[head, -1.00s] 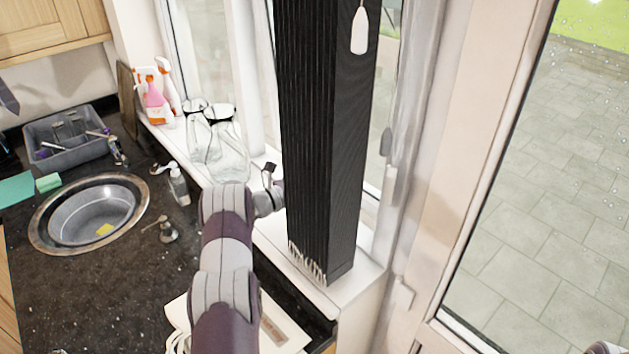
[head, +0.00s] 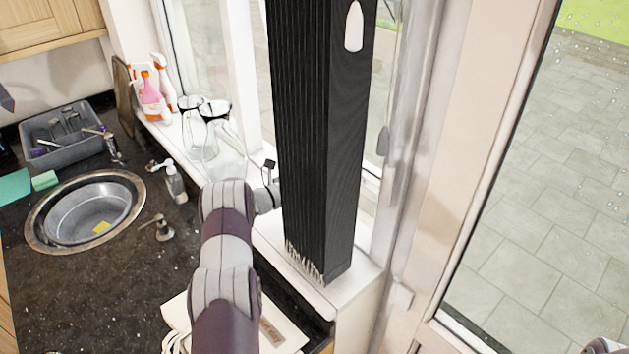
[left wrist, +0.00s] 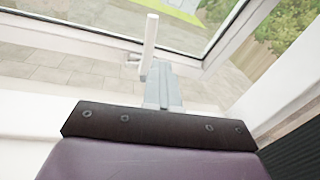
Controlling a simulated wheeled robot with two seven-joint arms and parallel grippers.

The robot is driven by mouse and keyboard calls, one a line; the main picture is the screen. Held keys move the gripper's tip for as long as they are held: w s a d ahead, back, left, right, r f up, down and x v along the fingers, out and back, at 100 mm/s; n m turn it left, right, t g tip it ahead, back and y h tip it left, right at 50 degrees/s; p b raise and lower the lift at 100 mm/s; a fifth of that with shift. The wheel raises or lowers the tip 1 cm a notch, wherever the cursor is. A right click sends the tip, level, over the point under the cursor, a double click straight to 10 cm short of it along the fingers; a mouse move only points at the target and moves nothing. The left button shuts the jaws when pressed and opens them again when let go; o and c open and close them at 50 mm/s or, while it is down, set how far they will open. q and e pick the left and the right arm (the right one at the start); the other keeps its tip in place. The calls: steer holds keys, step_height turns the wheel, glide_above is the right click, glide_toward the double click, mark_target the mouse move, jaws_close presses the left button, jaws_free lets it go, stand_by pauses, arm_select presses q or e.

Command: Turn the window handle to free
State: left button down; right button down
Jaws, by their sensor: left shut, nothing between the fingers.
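The window handle (left wrist: 150,42) is a slim white lever in the left wrist view. It points up, leaning slightly right, from the lower window frame, with the glass behind it. My left gripper (left wrist: 158,68) has its grey fingers shut and empty, close to the lever's lower end. I cannot tell whether they touch it. In the head view my left arm reaches up from the bottom, and its gripper is hidden behind the black blind (head: 315,140). My right gripper is out of view.
The tall blind stands just right of my left wrist, above the white sill (head: 330,295). Glass jugs (head: 228,155) and spray bottles (head: 150,98) stand on the sill to the left. A soap dispenser (head: 176,184) and round sink (head: 85,212) are on the dark worktop.

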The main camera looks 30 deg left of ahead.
arm_select(q)
steer(key=shift+s+r, duration=0.1)
steer(key=shift+s, duration=0.2)
steer(key=c, duration=1.9)
jaws_free()
steer(key=shift+s+d+r, duration=0.1)
steer(key=shift+s+r, duration=0.05)
steer(key=o, duration=0.8)
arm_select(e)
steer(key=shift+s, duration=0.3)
